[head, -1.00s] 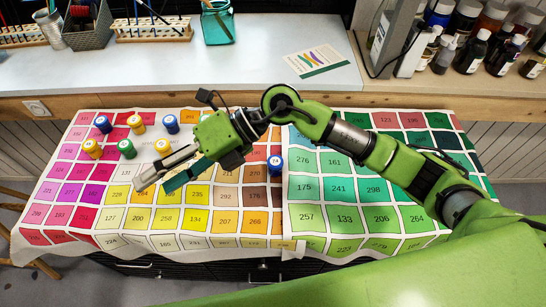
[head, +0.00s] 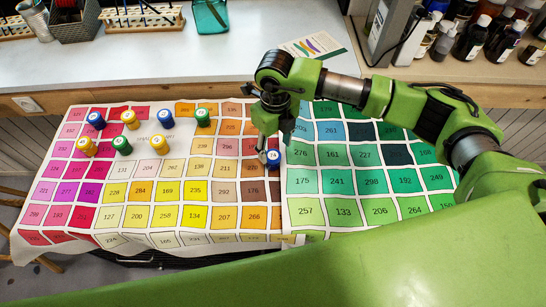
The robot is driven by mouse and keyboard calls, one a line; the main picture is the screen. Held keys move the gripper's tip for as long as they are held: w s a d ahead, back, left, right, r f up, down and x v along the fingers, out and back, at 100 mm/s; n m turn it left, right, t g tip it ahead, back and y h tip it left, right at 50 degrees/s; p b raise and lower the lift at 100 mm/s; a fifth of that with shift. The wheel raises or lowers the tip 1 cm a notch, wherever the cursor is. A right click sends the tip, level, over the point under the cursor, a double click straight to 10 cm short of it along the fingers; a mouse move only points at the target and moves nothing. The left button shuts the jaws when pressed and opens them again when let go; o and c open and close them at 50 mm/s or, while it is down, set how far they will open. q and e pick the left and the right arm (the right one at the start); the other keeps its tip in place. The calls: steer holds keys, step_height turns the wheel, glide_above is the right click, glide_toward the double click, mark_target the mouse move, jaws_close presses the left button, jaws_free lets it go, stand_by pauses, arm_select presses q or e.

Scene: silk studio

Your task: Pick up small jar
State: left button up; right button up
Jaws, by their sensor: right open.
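Several small jars with blue, yellow and green lids stand on the printed colour-chart cloth. One blue-lidded small jar (head: 273,159) stands apart from the others, near the seam between the orange and green squares. My right gripper (head: 271,147) points down right at this jar, its fingers open. One finger is at the jar's left side; the other is partly hidden behind the gripper body. I cannot tell whether they touch it. The nearest other jar is the green one (head: 202,117) to the left. My left gripper is not in view.
Other jars stand at the upper left of the cloth (head: 110,236), among them a blue one (head: 96,121) and a yellow one (head: 159,143). A pale counter (head: 240,65) behind holds a teal container (head: 211,16), a card (head: 312,46) and dark bottles (head: 505,38). The front cloth is clear.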

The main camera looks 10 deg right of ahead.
mark_target(273, 155)
steer(key=f, duration=0.1)
steer(key=f+p, duration=0.1)
steer(key=f, duration=0.1)
steer(key=f+p, duration=0.1)
steer(key=f, duration=0.1)
steer(key=shift+s+a+f, duration=0.15)
steer(key=shift+a+f, duration=0.1)
steer(key=shift+a, duration=0.05)
steer(key=shift+f, duration=0.3)
steer(key=c, duration=1.2)
